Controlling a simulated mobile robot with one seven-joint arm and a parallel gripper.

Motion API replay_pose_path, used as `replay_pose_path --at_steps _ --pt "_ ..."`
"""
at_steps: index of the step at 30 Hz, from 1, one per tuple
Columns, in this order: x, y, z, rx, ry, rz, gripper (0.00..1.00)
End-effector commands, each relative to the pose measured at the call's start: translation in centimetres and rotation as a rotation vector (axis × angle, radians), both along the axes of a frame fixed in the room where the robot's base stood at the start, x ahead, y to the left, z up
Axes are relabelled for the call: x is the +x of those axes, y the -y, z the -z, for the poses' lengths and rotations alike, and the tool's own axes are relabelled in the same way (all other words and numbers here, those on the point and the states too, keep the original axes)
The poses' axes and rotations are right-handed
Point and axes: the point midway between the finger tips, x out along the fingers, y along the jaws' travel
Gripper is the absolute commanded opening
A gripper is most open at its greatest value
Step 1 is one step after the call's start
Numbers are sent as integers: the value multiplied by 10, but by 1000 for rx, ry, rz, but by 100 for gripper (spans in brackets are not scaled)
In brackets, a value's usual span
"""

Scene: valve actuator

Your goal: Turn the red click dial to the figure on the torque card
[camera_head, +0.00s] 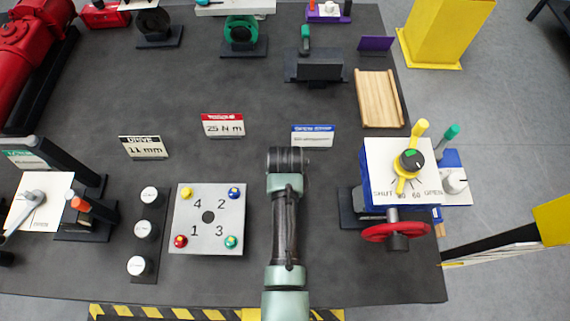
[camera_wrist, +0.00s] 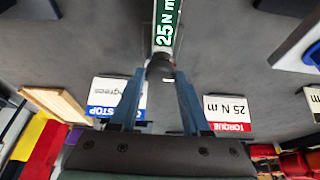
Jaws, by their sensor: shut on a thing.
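The torque card (camera_head: 222,125) has a red header and reads 25 N m; it also shows in the wrist view (camera_wrist: 228,113). In the wrist view my gripper (camera_wrist: 160,73) has its two blue-grey fingers on either side of a dark round end (camera_wrist: 160,65) and is shut on it. A green and white label reading 25 N m (camera_wrist: 167,28) runs from this end towards the top edge. No red shows on the held part, so I cannot make out the red dial. In the head view my arm hides the fingers and the held part.
A blue stop card (camera_head: 312,135) and a drive card (camera_head: 143,147) stand on the table nearby. A numbered button plate (camera_head: 208,220) is left of my arm. A valve box (camera_head: 400,170) with a red handwheel (camera_head: 395,231) is to the right. The table's middle is mostly clear.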

Motion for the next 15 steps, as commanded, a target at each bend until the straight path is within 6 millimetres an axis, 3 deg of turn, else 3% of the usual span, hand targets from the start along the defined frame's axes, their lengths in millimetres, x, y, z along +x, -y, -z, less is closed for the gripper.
replay_pose_path --at_steps 8,9,13,15 --pt "1 0 -1 0 1 0 0" --pt "1 0 -1 0 1 0 50" --pt "0 0 -1 0 1 0 74" --pt "0 0 0 0 1 0 78"
